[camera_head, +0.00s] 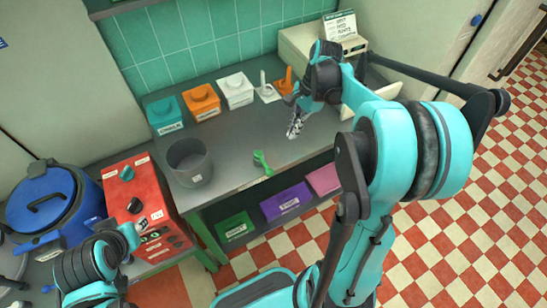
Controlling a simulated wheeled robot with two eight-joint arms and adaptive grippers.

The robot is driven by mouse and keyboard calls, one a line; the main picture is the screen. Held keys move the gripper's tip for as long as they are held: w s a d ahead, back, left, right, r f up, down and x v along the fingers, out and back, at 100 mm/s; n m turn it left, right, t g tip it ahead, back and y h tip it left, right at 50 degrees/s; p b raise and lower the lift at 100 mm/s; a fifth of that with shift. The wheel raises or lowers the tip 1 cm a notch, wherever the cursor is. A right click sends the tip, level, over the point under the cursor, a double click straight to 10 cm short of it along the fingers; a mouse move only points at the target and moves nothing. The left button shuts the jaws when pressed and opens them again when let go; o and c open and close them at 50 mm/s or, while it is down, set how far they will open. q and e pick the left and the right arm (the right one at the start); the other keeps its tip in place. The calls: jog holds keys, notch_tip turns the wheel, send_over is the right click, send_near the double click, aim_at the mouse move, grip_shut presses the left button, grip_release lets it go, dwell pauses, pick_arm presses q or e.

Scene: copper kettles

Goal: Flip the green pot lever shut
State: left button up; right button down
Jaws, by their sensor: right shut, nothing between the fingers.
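A green lever-like piece (262,162) is on the grey counter near its front edge, to the right of an open grey pot (189,163). I cannot tell what it is fixed to, and no green pot is clear to me. My right gripper (294,128) is shut and empty over the counter, to the upper right of the green piece and apart from it.
Teal (165,115), orange (202,101) and white (236,90) boxes line the back of the counter (228,152). A red box with knobs (141,204) and a blue lidded pot (45,200) stand at the left. Coloured bins sit below. The counter's middle is clear.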

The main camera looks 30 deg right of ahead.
aim_at(264, 163)
jog(key=a+f+b, duration=0.4)
jog(key=a+f, duration=0.3)
jog(key=f, duration=0.3)
jog(key=shift+f+b, duration=0.15)
jog(key=shift+b, duration=0.2)
jog(key=shift+s, duration=0.15)
